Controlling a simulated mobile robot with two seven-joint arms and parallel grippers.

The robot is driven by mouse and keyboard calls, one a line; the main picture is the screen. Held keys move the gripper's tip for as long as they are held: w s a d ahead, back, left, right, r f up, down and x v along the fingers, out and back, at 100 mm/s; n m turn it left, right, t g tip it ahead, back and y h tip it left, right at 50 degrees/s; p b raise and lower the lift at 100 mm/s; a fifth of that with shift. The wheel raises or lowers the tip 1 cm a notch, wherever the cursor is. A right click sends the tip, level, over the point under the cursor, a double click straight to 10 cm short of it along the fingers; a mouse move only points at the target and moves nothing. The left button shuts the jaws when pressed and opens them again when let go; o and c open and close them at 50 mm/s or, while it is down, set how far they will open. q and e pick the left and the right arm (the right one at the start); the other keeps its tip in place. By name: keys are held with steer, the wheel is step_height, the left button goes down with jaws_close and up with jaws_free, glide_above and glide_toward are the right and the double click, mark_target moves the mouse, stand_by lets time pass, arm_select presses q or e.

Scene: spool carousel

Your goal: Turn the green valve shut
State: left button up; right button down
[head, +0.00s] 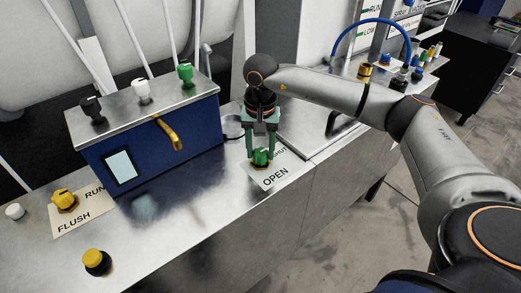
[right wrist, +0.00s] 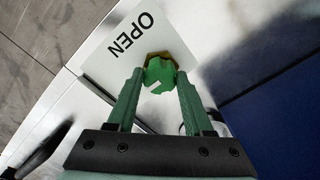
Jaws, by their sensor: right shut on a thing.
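The green valve (head: 261,157) is a small green knob on a brass base, set on a white label plate (head: 283,180) on the steel bench. My left gripper is not in view.
A blue box (head: 150,148) with a steel top, a yellow handle (head: 169,134) and black, white and green knobs stands to the left. A yellow FLUSH/RUN knob (head: 64,200) and a yellow-topped button (head: 97,262) are at front left. The bench front is clear.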

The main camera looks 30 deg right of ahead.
mark_target(261, 152)
stand_by(0.4)
steer(key=shift+c, duration=1.5)
jaws_free()
step_height(261, 152, up, 13)
steer(key=shift+f, duration=0.15)
steer(key=shift+f, duration=0.1)
